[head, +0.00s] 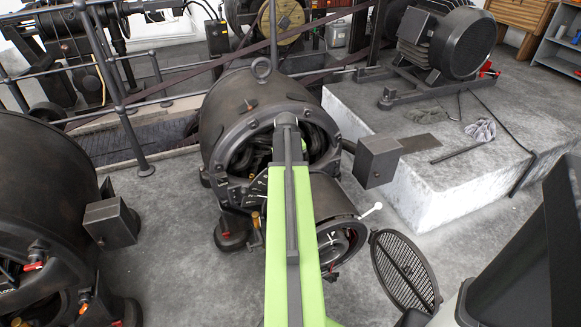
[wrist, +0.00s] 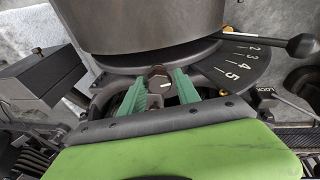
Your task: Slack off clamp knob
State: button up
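In the wrist view a dark brown, faceted knob (wrist: 158,80) with a short white mark on its face sits below a large metal drum. I take it as the clamp knob. In the head view my green arm reaches over the middle dynamo (head: 240,100) and hides the knob and my fingers.
A black ball-ended lever (wrist: 300,46) juts out at the right of the scale. A grey box (head: 377,160) stands right of the dynamo. A round grille (head: 404,270) leans at lower right. Another dynamo (head: 45,200) stands left. A concrete plinth (head: 440,190) bears a motor (head: 455,42).

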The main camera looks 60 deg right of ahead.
jog(key=p+v, duration=1.6)
jog(key=v, duration=0.1)
jog(key=shift+w, duration=0.1)
jog(key=w+a+r+n+p, duration=0.25)
jog(key=w+a, duration=0.45)
jog(key=a, duration=0.4)
jog(key=w+a+r+n+t+y+p, duration=0.1)
jog(key=w+a+r+n+p, duration=0.15)
jog(key=w+a, duration=0.6)
jog(key=w+a+r+n+p, duration=0.25)
jog(key=w+a, duration=0.35)
jog(key=a, duration=0.6)
jog(key=s+a+r+g+y+p, duration=0.1)
jog(key=s+a, duration=0.1)
jog(key=a, duration=0.9)
jog(key=s+a+r+m+g+y+p, duration=0.1)
jog(key=s+a+p, duration=0.1)
jog(key=a, duration=1)
jog(key=shift+s, duration=0.5)
